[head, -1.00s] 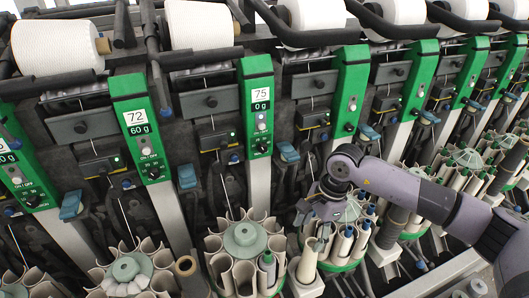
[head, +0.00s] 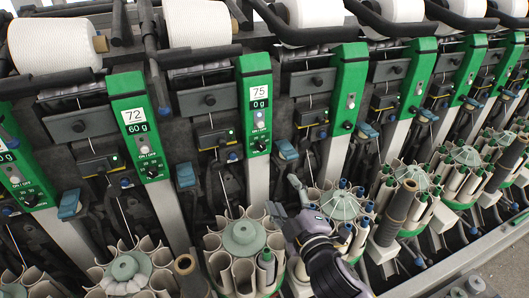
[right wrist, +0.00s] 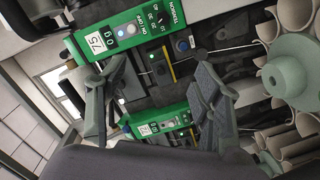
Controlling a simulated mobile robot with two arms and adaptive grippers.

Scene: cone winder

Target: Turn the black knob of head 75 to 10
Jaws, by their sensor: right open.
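Head 75's green panel (head: 256,75) carries a label, a display reading 0 g, a light push button (head: 259,125) and below it the black knob (head: 260,146). The knob's setting is too small to read. The panel also shows turned on its side in the right wrist view (right wrist: 122,39), with scale numbers near its right end. My right gripper (head: 286,203) is open and empty, below and to the right of the knob, apart from it. In the right wrist view its two fingers (right wrist: 150,85) stand wide apart, with the panel beyond them. My left gripper is not in view.
Head 72's panel (head: 137,118) is to the left, and another green panel (head: 347,90) to the right. A blue lever (head: 286,149) sits just right of the knob. Round bobbin magazines (head: 241,240) stand below. White yarn cones (head: 199,24) sit above.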

